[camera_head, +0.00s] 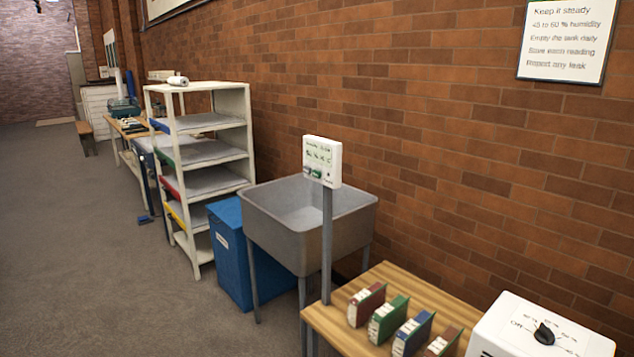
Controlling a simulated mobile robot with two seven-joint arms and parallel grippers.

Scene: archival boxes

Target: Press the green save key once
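Neither of my grippers is in view.
Several archival boxes, including a green one (388,319), stand on the wooden table (345,312) beside a white dial unit (540,328). A grey sink (285,236), blue bin (232,262) and white shelf rack (247,130) line the brick wall.

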